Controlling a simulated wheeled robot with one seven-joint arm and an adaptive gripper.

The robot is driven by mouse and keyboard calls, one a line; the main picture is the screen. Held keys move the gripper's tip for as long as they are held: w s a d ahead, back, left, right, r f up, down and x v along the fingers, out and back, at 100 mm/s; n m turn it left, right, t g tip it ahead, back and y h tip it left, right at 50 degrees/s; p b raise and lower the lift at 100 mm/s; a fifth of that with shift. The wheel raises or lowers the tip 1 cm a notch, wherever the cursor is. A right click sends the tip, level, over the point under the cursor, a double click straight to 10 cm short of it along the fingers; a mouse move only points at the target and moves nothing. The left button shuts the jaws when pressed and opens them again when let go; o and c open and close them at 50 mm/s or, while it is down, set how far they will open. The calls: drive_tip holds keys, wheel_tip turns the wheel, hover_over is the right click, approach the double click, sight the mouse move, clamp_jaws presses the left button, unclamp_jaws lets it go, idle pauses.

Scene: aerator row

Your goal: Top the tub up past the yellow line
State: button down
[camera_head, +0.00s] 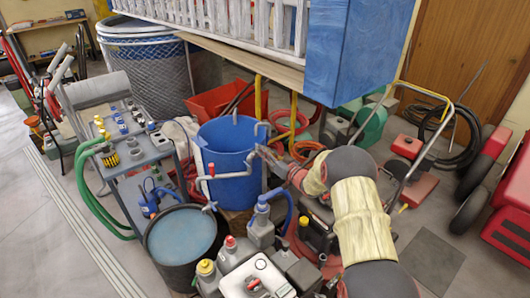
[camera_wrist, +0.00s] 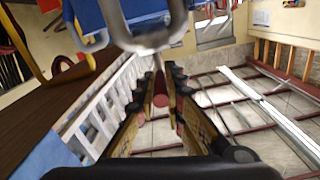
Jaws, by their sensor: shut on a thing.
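A blue tub (camera_head: 228,140) stands upright mid-scene; a black round tub (camera_head: 186,236) with pale blue water stands in front of it. I cannot tell which is the task's tub, and I make out no yellow line on either. A grey pipe (camera_head: 232,174) with a red-handled valve (camera_head: 211,170) crosses the front of the blue tub. My gripper (camera_head: 264,152) is at the blue tub's right side. In the wrist view, its fingers (camera_wrist: 160,103) are around a thin rod with a red end (camera_wrist: 160,99), below a grey metal loop (camera_wrist: 150,38). The grip's contact is partly hidden.
A grey cart (camera_head: 140,160) with fittings and green hoses stands left. Grey bottles (camera_head: 262,228) and a white canister (camera_head: 258,278) crowd the front. A blue-and-white railing (camera_head: 225,22) overhangs the back. A red machine (camera_head: 505,195) stands right. Open floor lies at far left.

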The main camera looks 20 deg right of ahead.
drive_tip(key=c, duration=1.8)
unclamp_jaws()
drive_tip(key=shift+w, duration=0.1)
drive_tip(key=shift+c, duration=0.2)
drive_tip(key=v, duration=1.2)
